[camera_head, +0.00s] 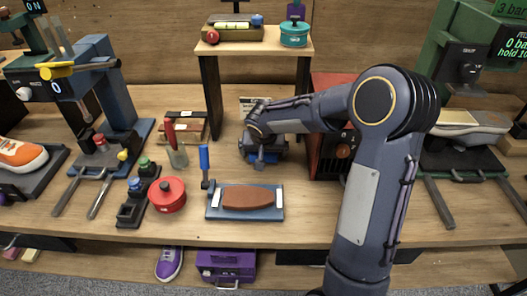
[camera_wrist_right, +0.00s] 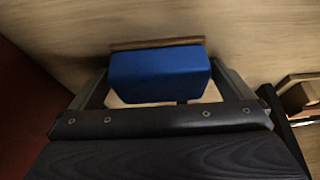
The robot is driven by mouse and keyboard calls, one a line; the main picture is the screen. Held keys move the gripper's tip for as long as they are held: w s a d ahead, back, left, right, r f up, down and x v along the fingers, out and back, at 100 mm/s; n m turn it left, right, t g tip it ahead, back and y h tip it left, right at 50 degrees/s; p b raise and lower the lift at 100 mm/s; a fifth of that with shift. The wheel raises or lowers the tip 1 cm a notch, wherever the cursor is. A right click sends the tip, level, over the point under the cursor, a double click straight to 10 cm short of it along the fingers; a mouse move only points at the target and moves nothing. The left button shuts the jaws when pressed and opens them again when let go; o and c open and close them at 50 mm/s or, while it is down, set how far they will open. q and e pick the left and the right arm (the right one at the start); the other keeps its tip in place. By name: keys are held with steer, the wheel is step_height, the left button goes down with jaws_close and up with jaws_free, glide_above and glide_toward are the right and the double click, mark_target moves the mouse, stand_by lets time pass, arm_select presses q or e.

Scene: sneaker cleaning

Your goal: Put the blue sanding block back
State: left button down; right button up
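The blue sanding block (camera_wrist_right: 157,76) fills the space between the fingers of my right gripper (camera_wrist_right: 160,82) in the right wrist view. Both fingers lie against its sides, so the gripper looks shut on it. A thin brown strip (camera_wrist_right: 157,43) runs along the block's far edge. In the head view, my right gripper (camera_head: 262,160) points down at the middle of the bench, behind the blue plate with the brown pad (camera_head: 252,197). My arm and gripper mostly hide the block there. I cannot tell whether it touches the bench. My left gripper is not in view.
A raised wooden shelf (camera_head: 265,45) stands behind. A red-brown box (camera_head: 332,140) stands close on the right. A red round tin (camera_head: 167,194) and a red-handled tool (camera_head: 174,143) are on the left. The bench's front strip (camera_head: 300,230) is clear.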

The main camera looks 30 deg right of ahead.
steer(key=shift+r, duration=0.15)
steer(key=shift+s+r, duration=0.1)
steer(key=shift+r, duration=0.2)
steer(key=v, duration=1.1)
steer(key=s+a+n+y+p, duration=0.2)
steer(key=s+a+y, duration=0.1)
steer(key=s, duration=0.9)
steer(key=s+a+r+n+t+y+p, duration=0.1)
steer(key=s+a, duration=0.5)
steer(key=s, duration=0.6)
steer(key=shift+s+a+r+n+y+p, duration=0.25)
steer(key=shift+s+n+y+p, duration=0.15)
steer(key=shift+n+y, duration=0.6)
